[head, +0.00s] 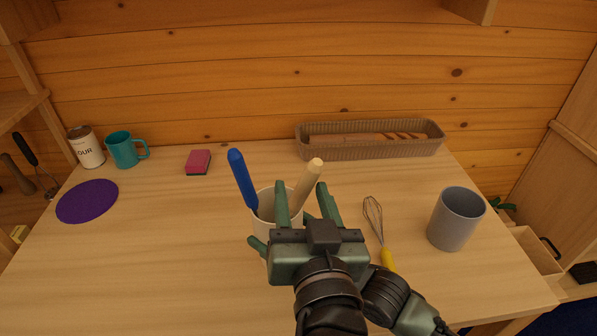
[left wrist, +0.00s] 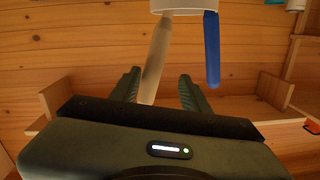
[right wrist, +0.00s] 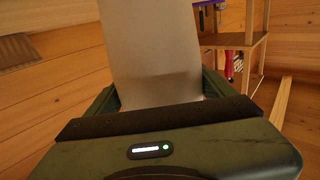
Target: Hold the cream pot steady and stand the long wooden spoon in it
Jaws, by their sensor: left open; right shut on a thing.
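The cream pot (head: 264,224) stands on the table, partly hidden behind my left gripper (head: 304,192). The long wooden spoon's pale handle (head: 309,180) rises from the pot and leans right, beside a blue handle (head: 240,175); its lower end is hidden. My left gripper is open, its fingers either side of the wooden handle. The left wrist view shows the spoon handle (left wrist: 156,62) coming from the pot's rim (left wrist: 183,11), with a gap to the fingers. My right gripper (right wrist: 157,88) is shut on the pot wall (right wrist: 155,45).
A whisk (head: 376,222) with a yellow handle and a grey cup (head: 455,219) are to the right. A woven basket (head: 370,152) is at the back. A pink sponge (head: 198,161), teal mug (head: 123,150), flour tin (head: 86,148) and purple mat (head: 87,201) are left. The front left table is clear.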

